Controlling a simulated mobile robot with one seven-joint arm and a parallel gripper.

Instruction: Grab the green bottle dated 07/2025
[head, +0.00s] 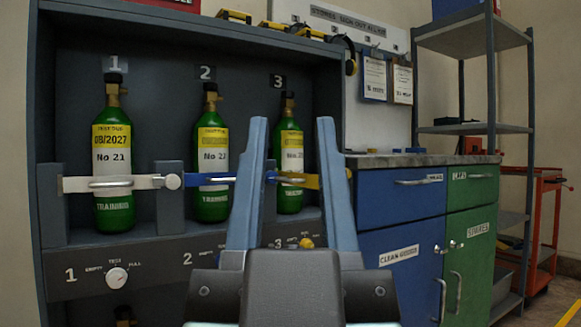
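Three green bottles stand upright in a dark grey rack. The bottle in bay 1 (113,160) has a yellow and white label that reads 08/2027, with a white strap across it. The bottle in bay 2 (211,150) has a similar label whose date is too small to read, with a blue strap. The bottle in bay 3 (291,160) has a yellow strap, and its date is also unreadable. My gripper (291,122) is open and empty, its fingers pointing up in the picture. Bottle 3 shows between the fingers, beyond them; the left finger hides part of the rack between bays 2 and 3.
The grey rack (52,100) has side walls and a lower panel with a dial (117,277) under bay 1. To the right are a blue and green cabinet (400,220) with a worktop, a grey shelf unit (470,35) and an orange trolley (545,230).

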